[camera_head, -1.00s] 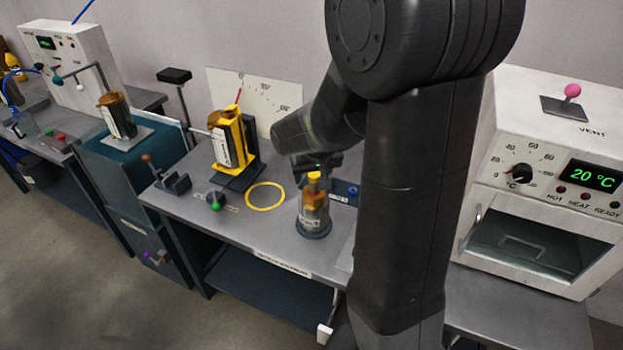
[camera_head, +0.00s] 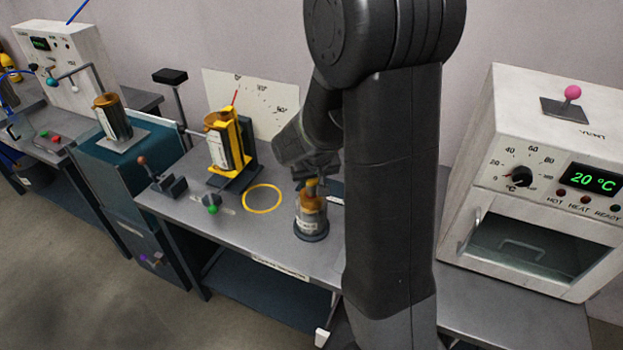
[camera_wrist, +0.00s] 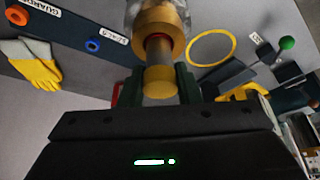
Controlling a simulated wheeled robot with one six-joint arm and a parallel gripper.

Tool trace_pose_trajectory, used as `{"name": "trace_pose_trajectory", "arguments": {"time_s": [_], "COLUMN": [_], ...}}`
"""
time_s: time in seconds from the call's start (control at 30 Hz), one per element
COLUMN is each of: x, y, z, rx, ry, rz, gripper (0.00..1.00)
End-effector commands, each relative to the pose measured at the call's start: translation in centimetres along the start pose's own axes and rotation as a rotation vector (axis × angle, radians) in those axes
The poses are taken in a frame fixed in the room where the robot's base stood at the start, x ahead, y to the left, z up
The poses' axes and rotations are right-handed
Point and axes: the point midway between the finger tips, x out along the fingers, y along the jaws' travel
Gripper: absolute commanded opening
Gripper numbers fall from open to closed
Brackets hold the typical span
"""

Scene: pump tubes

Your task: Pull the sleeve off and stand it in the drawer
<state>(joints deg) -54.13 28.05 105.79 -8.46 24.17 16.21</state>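An upright labelled tube assembly (camera_head: 311,208) stands in a dark round base on the middle bench. It has an amber-brown collar and a narrow stem with a yellow tip, which shows close up in the wrist view (camera_wrist: 159,82). My gripper (camera_wrist: 159,92) is at this tip, one dark green finger on each side. A gap seems to show beside the tip, so the fingers look open around it. In the head view my gripper (camera_head: 316,175) is just above the assembly, partly behind my arm. I cannot tell which part is the sleeve. No open drawer is clearly visible.
A yellow holder with an amber tube (camera_head: 228,140) and a flat yellow ring (camera_head: 262,198) are to the left. A white oven (camera_head: 540,180) reading 20 °C is at right. A rail (camera_wrist: 80,35) marked GUARDS and yellow-grey gloves (camera_wrist: 35,65) show in the wrist view.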

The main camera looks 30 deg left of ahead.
Motion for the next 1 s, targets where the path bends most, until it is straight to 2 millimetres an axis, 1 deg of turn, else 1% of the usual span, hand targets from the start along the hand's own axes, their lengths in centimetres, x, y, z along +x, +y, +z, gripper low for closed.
{"name": "trace_pose_trajectory", "arguments": {"time_s": [0.03,0.07,0.1,0.17,0.53,1.0], "x": [-0.01,-0.01,-0.01,-0.01,-0.09,-0.93], "y": [0.0,0.0,-0.01,-0.01,-0.01,-0.01], "z": [-0.01,-0.01,-0.01,-0.01,-0.05,-0.41], "rx": [0.0,0.0,0.0,0.0,0.0,0.0], "ry": [0.0,0.0,0.0,0.0,0.001,0.001], "rz": [0.0,0.0,0.0,0.0,0.0,0.0], "gripper": [0.24,0.18,0.1,0.0,0.0,0.0]}}
